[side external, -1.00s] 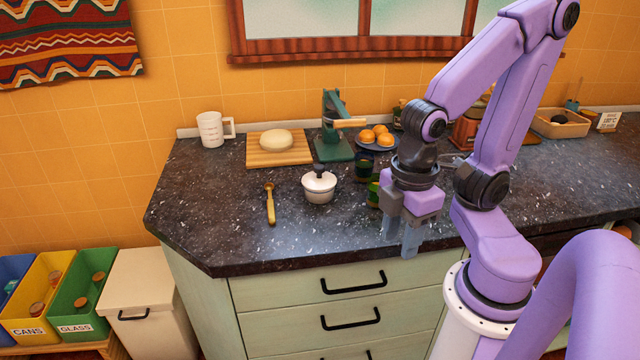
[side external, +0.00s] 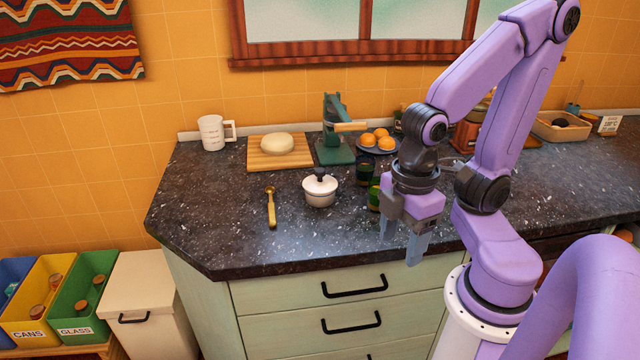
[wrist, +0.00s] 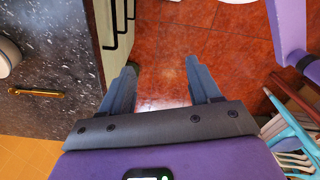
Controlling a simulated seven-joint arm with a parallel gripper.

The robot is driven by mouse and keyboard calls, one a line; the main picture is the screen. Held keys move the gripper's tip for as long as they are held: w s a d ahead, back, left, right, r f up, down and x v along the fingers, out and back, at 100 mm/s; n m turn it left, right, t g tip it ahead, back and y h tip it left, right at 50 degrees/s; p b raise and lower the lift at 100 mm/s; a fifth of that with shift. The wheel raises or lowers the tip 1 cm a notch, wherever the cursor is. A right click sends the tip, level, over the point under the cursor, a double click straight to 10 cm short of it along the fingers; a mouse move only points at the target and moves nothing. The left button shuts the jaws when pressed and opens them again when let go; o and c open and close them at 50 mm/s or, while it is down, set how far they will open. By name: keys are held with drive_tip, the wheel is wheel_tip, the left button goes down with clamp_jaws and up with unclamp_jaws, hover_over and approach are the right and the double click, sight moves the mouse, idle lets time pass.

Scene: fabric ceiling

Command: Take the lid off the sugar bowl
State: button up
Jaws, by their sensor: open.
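The sugar bowl (side external: 319,194) is a small white pot standing upright on the dark speckled counter. Its lid (side external: 320,180) sits on top, with a dark knob. In the wrist view only part of a white round thing, likely the bowl (wrist: 8,56), shows at the left edge. My gripper (side external: 400,249) is open and empty, pointing down near the counter's front edge, to the right of the bowl and apart from it. In the wrist view its two fingers (wrist: 161,88) are spread, with red floor tiles beyond them.
A brass spoon-like utensil (side external: 271,207) lies left of the bowl. Dark green glasses (side external: 365,169) stand to its right. Behind are a dough board (side external: 253,160), a green press (side external: 335,150) and a plate of oranges (side external: 377,140). The counter front is clear.

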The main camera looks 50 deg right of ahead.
drive_tip(key=w+a+r+n, duration=0.1)
drive_tip(key=w+r+n, duration=0.15)
drive_tip(key=w, duration=0.75)
wheel_tip(320, 180, up, 7)
drive_tip(key=n+h, duration=0.2)
drive_tip(key=n, duration=0.1)
hover_over(320, 170)
drive_tip(key=a, duration=0.3)
drive_tip(key=f, duration=0.4)
drive_tip(key=d+f, duration=0.1)
drive_tip(key=f, duration=0.3)
drive_tip(key=d+f, duration=0.1)
drive_tip(key=f, duration=0.3)
drive_tip(key=shift+w+f, duration=0.15)
drive_tip(key=shift+w, duration=0.2)
drive_tip(key=shift+s+d+f, duration=0.1)
drive_tip(key=shift+d+f, duration=0.1)
drive_tip(key=shift+f, duration=0.65)
drive_tip(key=shift+s+d+f, duration=0.1)
drive_tip(key=shift+d+f, duration=0.1)
drive_tip(key=shift+f, duration=0.65)
drive_tip(key=shift+s+d+f, duration=0.1)
drive_tip(key=shift+d+f, duration=0.1)
drive_tip(key=shift+f, duration=0.65)
drive_tip(key=shift+c, duration=0.3)
